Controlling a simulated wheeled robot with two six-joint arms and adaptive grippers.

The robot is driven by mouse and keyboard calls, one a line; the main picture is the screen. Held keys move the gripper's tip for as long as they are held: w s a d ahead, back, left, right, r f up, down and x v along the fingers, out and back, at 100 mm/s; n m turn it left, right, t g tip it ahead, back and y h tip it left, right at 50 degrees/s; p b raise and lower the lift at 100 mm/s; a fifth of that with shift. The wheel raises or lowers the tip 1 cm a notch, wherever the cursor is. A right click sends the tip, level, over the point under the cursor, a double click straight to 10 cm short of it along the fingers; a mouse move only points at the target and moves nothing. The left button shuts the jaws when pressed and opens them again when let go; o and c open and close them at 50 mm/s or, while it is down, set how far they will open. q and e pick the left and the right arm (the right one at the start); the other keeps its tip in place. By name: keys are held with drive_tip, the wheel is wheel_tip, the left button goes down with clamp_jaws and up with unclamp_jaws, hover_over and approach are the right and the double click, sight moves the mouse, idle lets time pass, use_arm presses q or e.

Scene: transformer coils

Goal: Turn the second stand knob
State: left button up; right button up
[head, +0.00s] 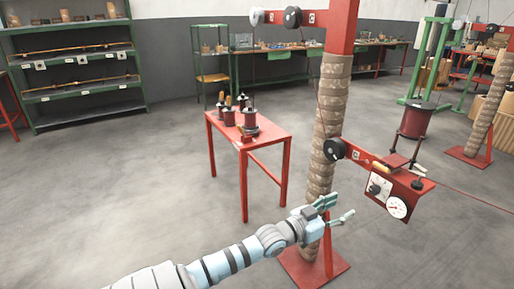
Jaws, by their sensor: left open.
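A red stand (343,30) with a wrapped, ribbed column (332,110) rises in the middle of the head view. A round black knob (334,149) sits at the left end of its lower red arm. A black knob (292,17) and a pale round one (257,17) sit on the upper arm. I cannot tell which is the second stand knob. My left gripper (338,209) is open and empty, with its fingers apart, below the lower black knob and close to the column in the picture. My right gripper is out of view.
A red panel (412,186) with dials hangs right of the column, with a dark red coil (418,121) above. A red table (270,134) with coils stands behind left. Green shelving (75,58) lines the back left. The grey floor at left is clear.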

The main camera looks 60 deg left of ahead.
use_arm(q)
drive_tip(key=s+f+g+y+p, duration=0.1)
drive_tip(key=s+f+g+p, duration=0.3)
drive_tip(key=s+f, duration=0.5)
drive_tip(key=s+a+f+n+g+y+p, duration=0.1)
drive_tip(key=s+f+g+p, duration=0.4)
drive_tip(key=s+f, duration=0.5)
wheel_tip(320, 180, down, 6)
drive_tip(key=shift+s+a+r+n+y+p, duration=0.25)
drive_tip(key=shift+y+p, duration=0.45)
drive_tip(key=shift+p, duration=0.4)
drive_tip(key=shift+w+d+f, duration=0.1)
